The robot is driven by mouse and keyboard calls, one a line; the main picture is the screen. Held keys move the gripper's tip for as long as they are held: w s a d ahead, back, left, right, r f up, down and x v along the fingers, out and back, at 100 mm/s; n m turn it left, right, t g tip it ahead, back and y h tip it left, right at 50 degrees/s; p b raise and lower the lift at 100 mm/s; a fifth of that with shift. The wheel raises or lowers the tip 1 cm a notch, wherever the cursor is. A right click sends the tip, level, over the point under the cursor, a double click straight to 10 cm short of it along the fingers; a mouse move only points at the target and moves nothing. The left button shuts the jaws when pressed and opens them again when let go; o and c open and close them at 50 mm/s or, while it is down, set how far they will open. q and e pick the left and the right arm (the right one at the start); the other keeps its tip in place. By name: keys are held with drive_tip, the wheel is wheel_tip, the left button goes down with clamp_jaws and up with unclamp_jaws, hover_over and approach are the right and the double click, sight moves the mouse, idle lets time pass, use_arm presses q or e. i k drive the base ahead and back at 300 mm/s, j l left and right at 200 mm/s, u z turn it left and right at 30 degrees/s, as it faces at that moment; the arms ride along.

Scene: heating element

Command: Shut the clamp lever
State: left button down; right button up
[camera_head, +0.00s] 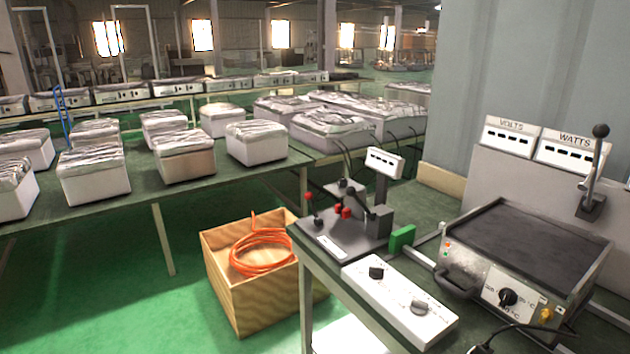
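A lever (596,165) with a black ball knob stands nearly upright on a dark bracket at the right, behind the hot plate (525,245). A smaller dark fixture (345,235) on the bench's left end has red knobs and a short handle with a red tip (309,203). I cannot tell for certain which of these is the clamp lever, or whether either clamp grips anything. Neither of my grippers shows in the head view.
A white control box (400,300) with two black knobs sits on the bench before the hot plate. VOLTS (510,136) and WATTS (570,150) meters stand behind it. A black cable (515,330) lies at the front edge. A wooden crate (223,285) with orange hose stands on the floor.

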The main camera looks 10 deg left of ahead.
sight(312, 205)
drive_tip(key=i+j+z, duration=0.25)
drive_tip(key=i+j, duration=0.65)
drive_tip(key=i, duration=0.15)
